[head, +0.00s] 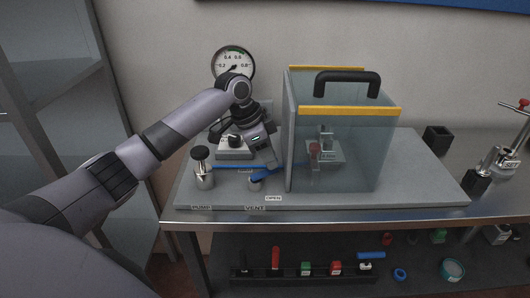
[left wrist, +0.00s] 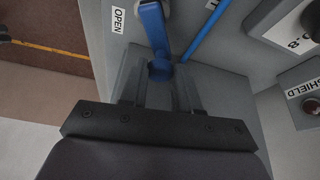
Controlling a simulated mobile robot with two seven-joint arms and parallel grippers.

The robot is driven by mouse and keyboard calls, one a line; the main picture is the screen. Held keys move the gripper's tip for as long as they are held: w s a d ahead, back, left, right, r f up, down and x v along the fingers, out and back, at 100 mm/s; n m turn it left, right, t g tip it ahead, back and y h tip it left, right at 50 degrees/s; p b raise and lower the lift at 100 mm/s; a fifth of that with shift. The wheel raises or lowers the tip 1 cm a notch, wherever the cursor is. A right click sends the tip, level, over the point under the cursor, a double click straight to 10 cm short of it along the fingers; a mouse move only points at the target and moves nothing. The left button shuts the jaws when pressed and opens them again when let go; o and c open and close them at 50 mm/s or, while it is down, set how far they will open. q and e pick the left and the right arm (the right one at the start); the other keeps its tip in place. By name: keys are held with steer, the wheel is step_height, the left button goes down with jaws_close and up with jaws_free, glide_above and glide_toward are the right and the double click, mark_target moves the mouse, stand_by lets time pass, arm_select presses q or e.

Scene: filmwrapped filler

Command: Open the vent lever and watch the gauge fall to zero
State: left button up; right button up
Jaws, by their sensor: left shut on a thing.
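The blue vent lever (head: 266,174) sits on its valve behind the VENT label (head: 255,208) on the grey base plate. My left gripper (head: 270,163) reaches down to it and is shut on its end. In the left wrist view the lever (left wrist: 154,28) runs down between the fingers of my gripper (left wrist: 160,88), beside the OPEN label (left wrist: 118,20). The round gauge (head: 233,64) stands behind my wrist; its needle is too small to read surely. My right gripper is not in view.
A clear box (head: 350,150) with yellow edges and a black handle (head: 347,80) stands just right of my gripper. A black-knobbed pump valve (head: 202,168) is to the left. A clamp-like fixture (head: 497,160) marked SET stands far right. Several small items lie on the lower shelf (head: 420,272).

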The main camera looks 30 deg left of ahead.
arm_select(q)
steer(key=m, duration=0.1)
steer(key=d+m, duration=0.1)
steer(key=shift+s+m+g+h, duration=0.2)
steer(key=shift+m+g+h, duration=0.1)
steer(key=shift+g, duration=0.1)
steer(key=shift+s+d+r+m+g, duration=0.1)
steer(key=shift+s+m+g, duration=0.1)
steer(key=shift+m, duration=0.35)
steer(key=shift+s+d+f+m+g, duration=0.1)
steer(key=shift+d+m+g, duration=0.1)
steer(key=shift+m, duration=0.4)
steer(key=shift+s+d+r+m+g, duration=0.1)
steer(key=shift+m+g, duration=0.1)
steer(key=shift+m, duration=0.35)
steer(key=o, duration=1)
steer(key=shift+s, duration=0.1)
steer(key=shift+o, duration=0.2)
steer(key=shift+a, duration=0.1)
